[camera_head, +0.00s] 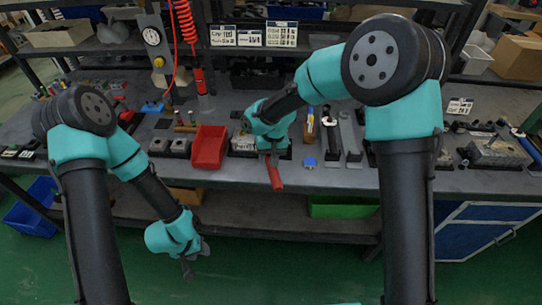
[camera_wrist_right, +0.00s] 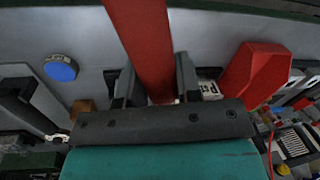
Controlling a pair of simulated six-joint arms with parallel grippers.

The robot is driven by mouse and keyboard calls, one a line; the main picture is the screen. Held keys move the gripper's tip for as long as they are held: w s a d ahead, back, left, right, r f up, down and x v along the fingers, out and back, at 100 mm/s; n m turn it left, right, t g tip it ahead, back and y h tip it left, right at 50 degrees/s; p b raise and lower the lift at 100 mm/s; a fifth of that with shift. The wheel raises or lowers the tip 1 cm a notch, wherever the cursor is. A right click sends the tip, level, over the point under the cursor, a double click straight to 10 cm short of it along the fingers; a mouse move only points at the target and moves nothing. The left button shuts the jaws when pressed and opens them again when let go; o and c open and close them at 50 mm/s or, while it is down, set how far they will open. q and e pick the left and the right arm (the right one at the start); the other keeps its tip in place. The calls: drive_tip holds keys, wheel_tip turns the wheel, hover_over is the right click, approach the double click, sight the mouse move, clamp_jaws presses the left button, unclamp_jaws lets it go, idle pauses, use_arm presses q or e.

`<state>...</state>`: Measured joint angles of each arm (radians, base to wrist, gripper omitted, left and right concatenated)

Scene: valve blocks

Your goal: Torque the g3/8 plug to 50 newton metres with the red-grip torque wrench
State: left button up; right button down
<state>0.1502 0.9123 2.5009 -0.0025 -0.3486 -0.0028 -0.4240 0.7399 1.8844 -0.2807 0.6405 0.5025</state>
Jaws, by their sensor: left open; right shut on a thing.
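My right gripper (camera_head: 271,156) is at the bench, just right of the red bin. It is shut on the red-grip torque wrench (camera_head: 275,174), whose red grip points toward the bench's front edge. In the right wrist view the red grip (camera_wrist_right: 147,45) runs between the fingers of my right gripper (camera_wrist_right: 152,85). The wrench's head is hidden. A metal block (camera_head: 243,142) is partly visible beside my right gripper. I cannot make out the g3/8 plug. My left gripper (camera_head: 188,266) is open and empty, hanging low in front of the bench.
The red bin (camera_head: 209,147) stands left of my right gripper; it also shows in the right wrist view (camera_wrist_right: 255,72). A blue round piece (camera_head: 309,162) lies to the right. Dark blocks (camera_head: 179,147) sit left of the bin. The bench's front strip is mostly clear.

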drive_tip(key=shift+a+m, duration=0.4)
drive_tip(key=shift+a, duration=0.25)
drive_tip(key=shift+w+d+n, duration=0.15)
drive_tip(key=shift+d+n, duration=0.75)
drive_tip(key=shift+d, duration=0.35)
drive_tip(key=shift+r, duration=0.2)
drive_tip(key=shift+r, duration=0.45)
drive_tip(key=shift+r, duration=3.3)
